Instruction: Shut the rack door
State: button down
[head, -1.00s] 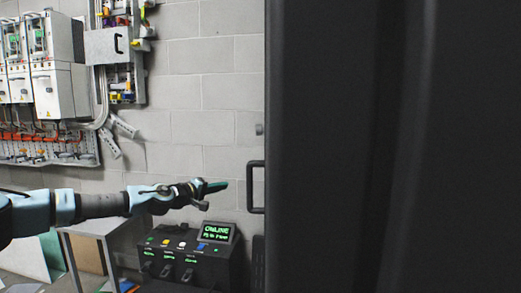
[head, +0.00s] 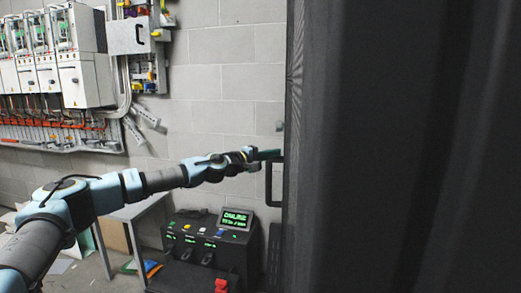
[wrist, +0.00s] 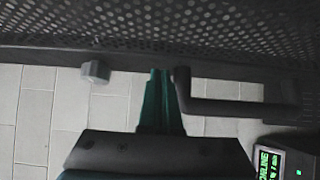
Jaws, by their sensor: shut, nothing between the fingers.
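The rack door (head: 345,130) is a tall dark panel filling the right of the head view, seen at a steep angle. Its perforated face (wrist: 170,32) spans the top of the wrist view. A black bar handle (head: 268,182) sticks out from its left edge; it also shows in the wrist view (wrist: 235,105). My gripper (head: 270,154) is shut and empty, its teal fingers pointing at the door just above the handle. In the wrist view the fingertips (wrist: 160,74) are close beside the handle's end and the door edge; I cannot tell whether they touch.
A small grey knob (wrist: 96,72) sits by the door edge. A black console (head: 210,245) with a green-lit screen stands below my arm. Electrical cabinets (head: 85,75) hang on the block wall at left. A grey table (head: 140,208) stands under my arm.

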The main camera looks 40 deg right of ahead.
jog(key=shift+s+d+p, duration=0.35)
jog(key=shift+s+d, duration=0.4)
jog(key=shift+s, duration=0.1)
